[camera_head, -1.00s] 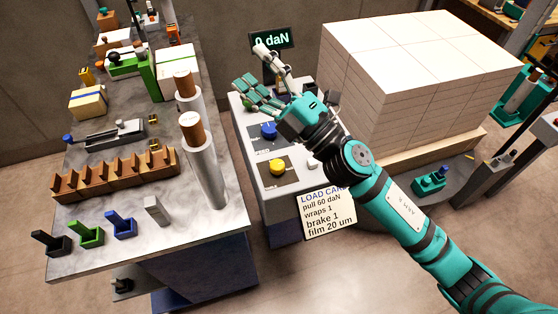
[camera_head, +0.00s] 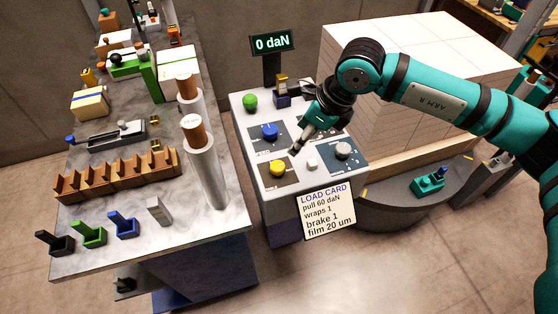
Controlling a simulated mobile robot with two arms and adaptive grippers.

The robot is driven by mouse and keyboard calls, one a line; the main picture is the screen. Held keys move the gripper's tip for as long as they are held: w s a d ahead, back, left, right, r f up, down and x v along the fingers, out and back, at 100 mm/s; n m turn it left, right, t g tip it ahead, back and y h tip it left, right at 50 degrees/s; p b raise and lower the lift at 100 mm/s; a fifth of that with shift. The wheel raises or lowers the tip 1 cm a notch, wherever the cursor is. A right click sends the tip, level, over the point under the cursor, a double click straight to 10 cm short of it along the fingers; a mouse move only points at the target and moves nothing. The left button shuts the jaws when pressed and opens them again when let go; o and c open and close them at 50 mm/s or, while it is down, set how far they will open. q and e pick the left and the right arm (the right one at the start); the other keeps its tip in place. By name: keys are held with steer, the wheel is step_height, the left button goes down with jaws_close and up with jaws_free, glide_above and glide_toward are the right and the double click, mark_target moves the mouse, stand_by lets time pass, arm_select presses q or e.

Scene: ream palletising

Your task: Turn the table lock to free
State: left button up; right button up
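The control console (camera_head: 242,118) carries a blue knob (camera_head: 269,131), a yellow knob (camera_head: 278,168), a grey knob (camera_head: 343,151) and a small white button (camera_head: 311,165). I cannot tell by label which control is the table lock. A teal block with a blue top (camera_head: 430,180) sits on the dark round turntable (camera_head: 395,212). My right gripper (camera_head: 296,149) is over the console, pointing down and left between the blue, yellow and grey knobs. Its fingers are seen edge-on, so their opening is unclear. No held object shows. My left gripper is out of view.
A display (camera_head: 272,42) reads 0 daN. A green button (camera_head: 250,102) is at the console's back left. A load card (camera_head: 326,209) hangs at the front. White stacked reams (camera_head: 370,120) stand right, partly behind my arm. A cluttered workbench (camera_head: 180,235) is left.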

mark_target(278, 165)
steer(key=p+x, duration=0.3)
steer(key=x, duration=1)
steer(key=shift+w+a+p, duration=0.1)
steer(key=shift+a+p, duration=0.15)
steer(key=shift+p, duration=0.15)
steer(key=shift+w+a+f, duration=0.1)
steer(key=shift+a+f, duration=0.05)
steer(key=shift+f, duration=0.55)
